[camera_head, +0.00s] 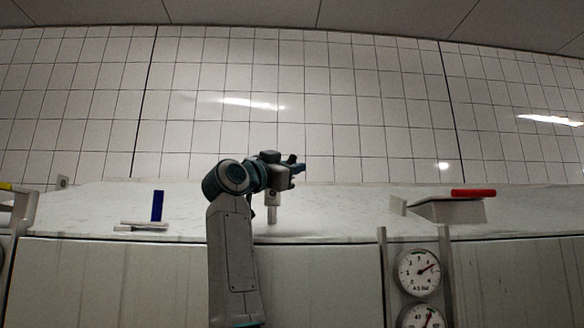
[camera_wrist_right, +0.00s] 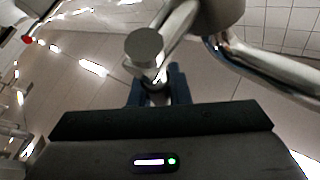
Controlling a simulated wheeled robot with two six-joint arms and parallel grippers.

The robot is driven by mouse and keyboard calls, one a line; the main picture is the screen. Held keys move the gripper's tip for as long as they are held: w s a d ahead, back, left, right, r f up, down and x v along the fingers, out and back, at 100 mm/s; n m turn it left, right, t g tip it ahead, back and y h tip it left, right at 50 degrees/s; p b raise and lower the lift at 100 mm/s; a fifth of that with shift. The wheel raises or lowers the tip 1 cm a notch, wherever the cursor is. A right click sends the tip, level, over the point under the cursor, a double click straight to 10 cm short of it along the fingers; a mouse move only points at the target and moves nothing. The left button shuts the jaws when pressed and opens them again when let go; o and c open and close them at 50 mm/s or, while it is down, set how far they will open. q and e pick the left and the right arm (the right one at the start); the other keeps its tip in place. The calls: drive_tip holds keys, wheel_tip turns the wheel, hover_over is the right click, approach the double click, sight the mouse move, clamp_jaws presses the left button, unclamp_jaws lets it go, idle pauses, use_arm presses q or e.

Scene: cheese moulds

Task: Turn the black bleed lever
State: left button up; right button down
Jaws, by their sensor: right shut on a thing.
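My right gripper (camera_head: 294,163) is above the pale counter, at the top of a short metal post (camera_head: 272,213). In the right wrist view its blue fingers (camera_wrist_right: 158,86) are closed around a small part at a bright metal fitting with a round end (camera_wrist_right: 145,46). The black bleed lever does not stand out clearly; the fingers hide most of what they hold. My left gripper is not in view.
On the counter (camera_head: 340,215), a blue upright piece (camera_head: 157,205) stands at left. A grey block with a red bar (camera_head: 473,193) sits at right. Gauges (camera_head: 419,271) are on the front. A curved metal pipe (camera_wrist_right: 255,75) runs close to the right gripper.

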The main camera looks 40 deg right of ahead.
drive_tip(key=shift+s+d, duration=0.1)
drive_tip(key=shift+s+d+f+m+g+y, duration=0.25)
drive_tip(key=shift+d+f+m+g+y, duration=0.25)
drive_tip(key=shift+m+y, duration=0.4)
drive_tip(key=shift+s+d+f+m+g+y, duration=0.2)
drive_tip(key=shift+d+f+m+y, duration=0.1)
drive_tip(key=shift+f+m+y, duration=0.5)
drive_tip(key=shift+s+d+f+m+g+y, duration=0.3)
drive_tip(key=shift+d+f+m+y, duration=0.15)
drive_tip(key=shift+m+y, duration=0.5)
drive_tip(key=shift+f, duration=0.1)
drive_tip(key=c, duration=1.4)
unclamp_jaws()
drive_tip(key=shift+o, duration=0.2)
drive_tip(key=shift+a, duration=0.1)
